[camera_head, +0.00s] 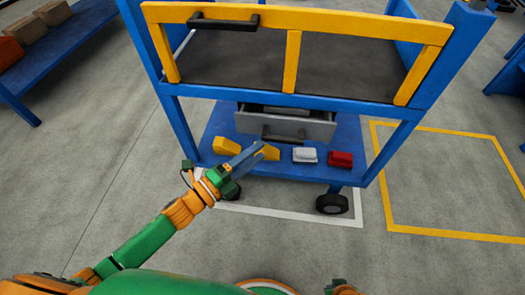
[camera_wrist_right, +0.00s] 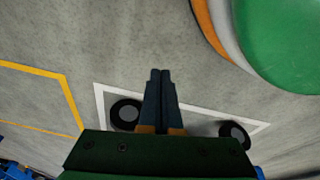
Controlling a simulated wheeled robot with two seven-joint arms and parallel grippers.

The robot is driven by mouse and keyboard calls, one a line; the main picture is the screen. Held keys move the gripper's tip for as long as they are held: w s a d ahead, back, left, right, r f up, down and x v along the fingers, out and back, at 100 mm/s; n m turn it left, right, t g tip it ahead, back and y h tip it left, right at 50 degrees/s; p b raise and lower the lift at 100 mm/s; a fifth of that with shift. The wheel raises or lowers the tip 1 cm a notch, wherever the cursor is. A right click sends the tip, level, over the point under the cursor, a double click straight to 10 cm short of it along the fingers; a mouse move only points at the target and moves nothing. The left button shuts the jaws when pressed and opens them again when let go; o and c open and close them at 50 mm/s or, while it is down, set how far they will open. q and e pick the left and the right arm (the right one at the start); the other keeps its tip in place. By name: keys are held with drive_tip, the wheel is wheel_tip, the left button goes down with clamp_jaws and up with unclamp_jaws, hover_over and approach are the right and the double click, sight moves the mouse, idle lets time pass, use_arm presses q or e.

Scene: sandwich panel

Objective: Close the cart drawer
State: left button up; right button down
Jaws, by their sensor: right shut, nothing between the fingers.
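The grey cart drawer (camera_head: 300,124) stands pulled out under the upper deck of the blue cart (camera_head: 374,133). Its dark handle (camera_head: 272,135) is on the front face. My left gripper (camera_head: 262,149) is in front of and below the drawer, near the handle in the picture and over the lower shelf's front. Whether it touches anything, and whether its jaws are apart, I cannot tell. My right gripper (camera_wrist_right: 160,74) is shut and empty in the right wrist view, pointing over bare floor, away from the drawer.
The lower shelf carries yellow pieces (camera_head: 226,146), a white box (camera_head: 305,155) and a red box (camera_head: 340,159). A yellow-framed panel (camera_head: 293,62) with another dark handle (camera_head: 222,23) is above. Black wheels (camera_head: 332,204) stand below. Floor to the right is clear.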

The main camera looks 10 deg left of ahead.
sight(281, 142)
use_arm(q)
drive_tip(key=w+d+f+n+y+b, duration=0.1)
drive_tip(key=b, duration=0.2)
drive_tip(key=w+d+f+n+t+y+b, duration=0.1)
drive_tip(key=w+d+y+b, duration=0.1)
drive_tip(key=b, duration=0.1)
drive_tip(key=w+d+f+n+t+y+b, duration=0.1)
drive_tip(key=w+d+b, duration=0.1)
drive_tip(key=b, duration=0.1)
drive_tip(key=shift+w+f+n+y, duration=0.25)
drive_tip(key=shift+f+n+y, duration=0.05)
drive_tip(key=b+x, duration=0.1)
drive_tip(key=x, duration=0.2)
drive_tip(key=shift+r, duration=0.1)
drive_tip(key=shift+w, duration=0.15)
use_arm(e)
drive_tip(key=w+a+r+t+y, duration=0.1)
drive_tip(key=w+a+r+t, duration=0.3)
drive_tip(key=w+r, duration=0.5)
drive_tip(key=w+a+r+t+y, duration=0.2)
drive_tip(key=w+r+t, duration=0.7)
drive_tip(key=r, duration=0.8)
drive_tip(key=shift+w+a+r+n+y, duration=0.2)
drive_tip(key=shift+a+r+n+y, duration=0.15)
drive_tip(key=shift+a, duration=0.55)
use_arm(q)
clamp_jaws()
use_arm(e)
drive_tip(key=shift+f, duration=0.15)
